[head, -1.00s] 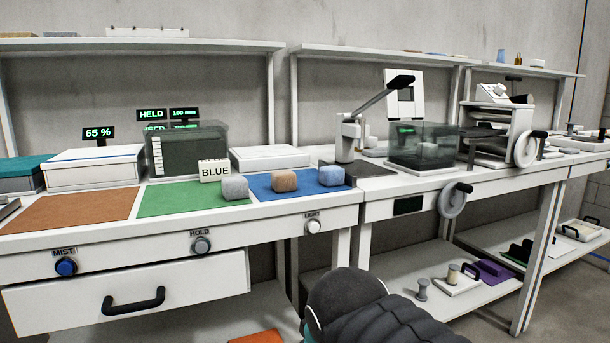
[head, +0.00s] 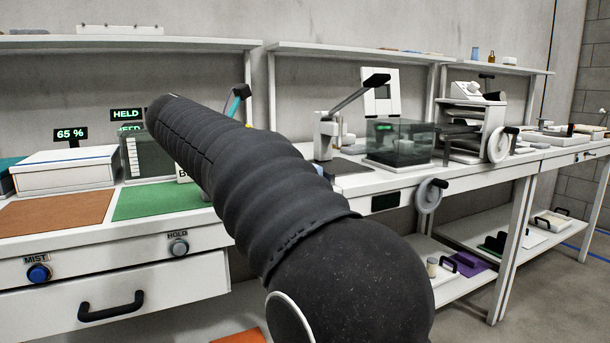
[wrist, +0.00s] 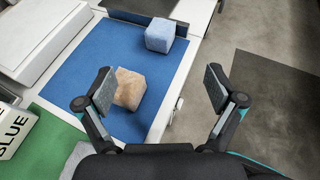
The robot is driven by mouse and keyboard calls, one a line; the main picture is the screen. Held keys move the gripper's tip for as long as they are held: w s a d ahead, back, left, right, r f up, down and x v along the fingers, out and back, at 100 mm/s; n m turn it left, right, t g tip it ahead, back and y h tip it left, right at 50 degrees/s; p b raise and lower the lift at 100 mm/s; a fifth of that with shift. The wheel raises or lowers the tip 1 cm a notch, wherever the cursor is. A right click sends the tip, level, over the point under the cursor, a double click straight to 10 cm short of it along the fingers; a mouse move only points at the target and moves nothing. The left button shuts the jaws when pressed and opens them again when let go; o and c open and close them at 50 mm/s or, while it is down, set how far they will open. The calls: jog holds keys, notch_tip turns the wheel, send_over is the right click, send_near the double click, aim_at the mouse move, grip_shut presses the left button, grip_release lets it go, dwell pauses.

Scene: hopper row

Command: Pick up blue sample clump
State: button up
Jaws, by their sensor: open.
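The blue sample clump (wrist: 160,35) is a pale blue, rough cube on the blue mat (wrist: 75,65), near the mat's right edge in the wrist view. My gripper (wrist: 167,92) is open and empty, with its fingers spread below the blue clump in that view. A tan clump (wrist: 131,88) sits on the same mat, beside the left finger and partly covered by it.
A grey clump (wrist: 75,160) and a "BLUE" sign (wrist: 10,130) show on the green mat (wrist: 50,145). A white box (wrist: 45,30) stands left of the blue mat. The bench edge drops to open floor (wrist: 255,40) at right.

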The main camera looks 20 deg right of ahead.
jog(key=x, duration=0.8)
jog(key=shift+w+d, duration=0.1)
jog(key=shift+b+x, duration=0.45)
jog(key=shift+x, duration=2.25)
jog(key=shift+f, duration=0.1)
jog(key=c, duration=1.1)
